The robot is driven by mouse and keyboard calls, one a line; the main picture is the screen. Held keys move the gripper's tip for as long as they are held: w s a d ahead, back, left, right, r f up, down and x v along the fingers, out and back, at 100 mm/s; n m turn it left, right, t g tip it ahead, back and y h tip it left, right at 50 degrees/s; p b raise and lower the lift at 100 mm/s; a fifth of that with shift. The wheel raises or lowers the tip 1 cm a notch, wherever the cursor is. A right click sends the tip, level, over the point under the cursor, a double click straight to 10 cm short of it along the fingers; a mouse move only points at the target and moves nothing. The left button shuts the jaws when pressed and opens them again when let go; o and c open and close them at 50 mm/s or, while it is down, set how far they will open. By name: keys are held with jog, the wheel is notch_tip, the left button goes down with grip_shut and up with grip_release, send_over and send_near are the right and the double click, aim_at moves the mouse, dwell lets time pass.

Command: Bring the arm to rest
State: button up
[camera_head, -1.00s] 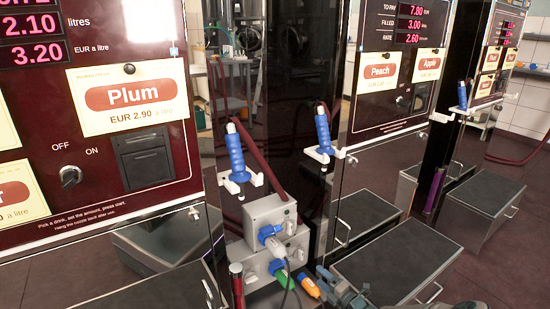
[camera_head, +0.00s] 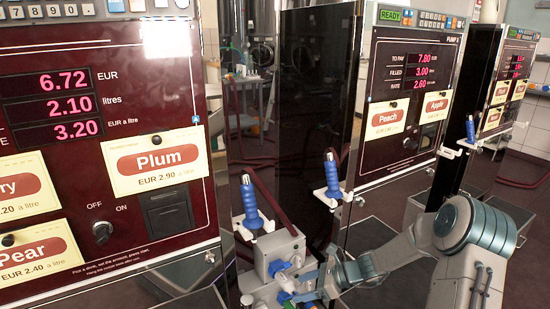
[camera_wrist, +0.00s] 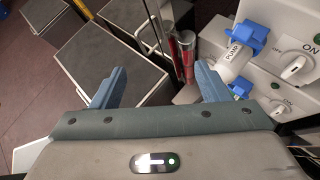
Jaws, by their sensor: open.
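My gripper (camera_wrist: 158,84) is open and empty, with its two blue-grey fingers spread apart in the wrist view. In the head view, my arm reaches in from the lower right, and my gripper end is low, close in front of the grey socket boxes between the pumps. A blue plug (camera_wrist: 247,40) with a white label sits at the upper box, right of the fingers and apart from them. It also shows in the head view (camera_head: 277,268).
The Plum pump panel (camera_head: 100,140) stands at left, the Peach and Apple pump (camera_head: 415,95) at right. Blue nozzles (camera_head: 249,200) hang in white holders above the boxes. Red-topped posts (camera_wrist: 187,42) stand just beyond the fingers. Grey step boxes (camera_wrist: 110,60) lie at left.

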jog(key=s+d+r+n+h+p, duration=0.2)
jog(key=s+r+n+p, duration=0.4)
jog(key=r, duration=0.7)
jog(key=s+d+r+n+h+p, duration=0.2)
jog(key=s+r+n+h+p, duration=0.3)
jog(key=s+r+n, duration=0.3)
jog(key=s+d+r+n+t+h+p, duration=0.1)
jog(key=s+d+r+n+h+p, duration=0.1)
jog(key=s+r+n+h+p, duration=0.2)
jog(key=s+r+n+p, duration=0.2)
jog(key=s+r, duration=0.2)
jog(key=r, duration=0.3)
jog(key=s+r+n+p, duration=0.1)
jog(key=s+r, duration=0.3)
jog(key=r, duration=0.4)
jog(key=shift+s+d+n+p, duration=0.15)
jog(key=shift+n+p, duration=0.2)
jog(key=shift+n, duration=0.05)
jog(key=shift+r, duration=0.1)
